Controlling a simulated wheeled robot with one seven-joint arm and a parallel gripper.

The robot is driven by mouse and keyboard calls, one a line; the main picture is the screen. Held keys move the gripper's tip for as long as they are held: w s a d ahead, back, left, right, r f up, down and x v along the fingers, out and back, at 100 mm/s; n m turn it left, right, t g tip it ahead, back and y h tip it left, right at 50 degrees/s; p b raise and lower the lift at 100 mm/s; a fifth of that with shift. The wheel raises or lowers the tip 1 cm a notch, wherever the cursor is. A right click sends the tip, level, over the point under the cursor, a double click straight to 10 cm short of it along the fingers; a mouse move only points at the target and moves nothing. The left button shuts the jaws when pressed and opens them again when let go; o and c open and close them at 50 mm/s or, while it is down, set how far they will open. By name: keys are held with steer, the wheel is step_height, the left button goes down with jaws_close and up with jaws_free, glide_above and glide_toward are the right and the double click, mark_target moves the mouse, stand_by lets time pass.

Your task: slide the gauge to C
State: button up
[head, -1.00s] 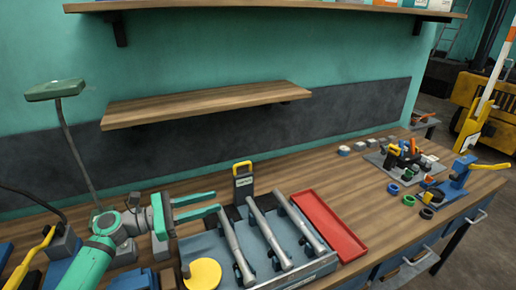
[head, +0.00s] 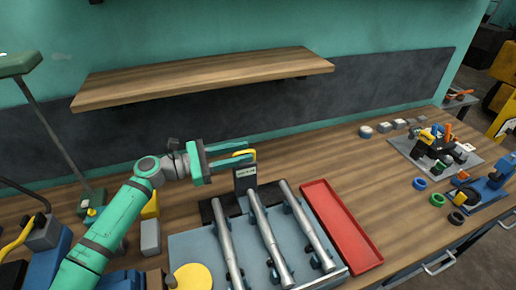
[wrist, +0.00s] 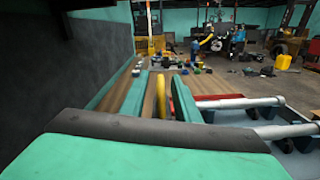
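The gauge (head: 245,179) is a dark upright block with a pale label, too small to read, and a yellow handle on top. It stands at the back edge of the blue-grey tray (head: 196,246), behind three grey metal bars. My gripper (head: 249,151) is open, its two green fingers pointing right at handle height. In the wrist view, the yellow handle (wrist: 161,97) shows between the fingers (wrist: 160,98). I cannot tell whether either finger touches it. No mark C is readable.
Bars (head: 264,238) lie front to back on the tray. A yellow disc (head: 193,277) is at its front left, and a red tray (head: 341,226) is to the right. A wooden shelf (head: 205,76) hangs above. Coloured rings and a blue tool (head: 491,190) sit farther right.

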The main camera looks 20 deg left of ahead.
mark_target(250, 151)
steer(key=shift+x, duration=2.7)
steer(key=shift+c, duration=0.4)
jaws_close()
